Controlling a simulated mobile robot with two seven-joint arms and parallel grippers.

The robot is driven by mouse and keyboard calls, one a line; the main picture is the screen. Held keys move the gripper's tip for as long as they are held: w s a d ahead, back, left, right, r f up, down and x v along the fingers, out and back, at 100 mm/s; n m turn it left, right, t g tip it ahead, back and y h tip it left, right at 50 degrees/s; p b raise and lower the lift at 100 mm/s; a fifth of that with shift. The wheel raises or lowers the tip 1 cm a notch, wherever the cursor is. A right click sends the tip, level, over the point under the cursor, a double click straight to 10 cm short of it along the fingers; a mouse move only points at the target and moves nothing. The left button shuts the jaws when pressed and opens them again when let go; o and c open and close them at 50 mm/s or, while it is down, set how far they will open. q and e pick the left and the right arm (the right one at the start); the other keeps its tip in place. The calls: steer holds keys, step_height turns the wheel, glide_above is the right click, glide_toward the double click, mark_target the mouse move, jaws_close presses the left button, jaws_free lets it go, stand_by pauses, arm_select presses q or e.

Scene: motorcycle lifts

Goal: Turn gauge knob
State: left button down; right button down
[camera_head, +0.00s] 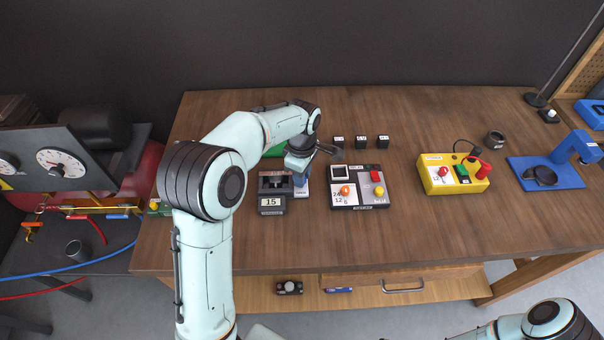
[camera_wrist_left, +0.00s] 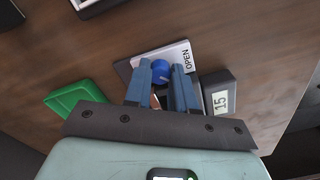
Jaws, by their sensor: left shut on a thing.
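My left gripper (camera_head: 301,181) reaches down over the left part of the wooden bench, and its blue fingers show in the left wrist view (camera_wrist_left: 161,72). They are shut on a round blue knob (camera_wrist_left: 161,68) on a small unit with a white label plate reading OPEN (camera_wrist_left: 184,58). In the head view my arm and fingers mostly hide this unit. Two white-faced gauges (camera_head: 60,163) sit on a black panel to the left of the bench. My right arm shows only at the lower right; its gripper is out of view.
A dark block marked 15 (camera_head: 271,203) stands close beside the knob unit. A control box with orange and yellow knobs (camera_head: 359,188) lies to the right, with a yellow button box (camera_head: 452,174) farther right. A green tray (camera_wrist_left: 78,97) is nearby. Bench front is clear.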

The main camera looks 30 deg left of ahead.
arm_select(q)
steer(key=c, duration=0.9)
jaws_free()
steer(key=shift+c, duration=0.2)
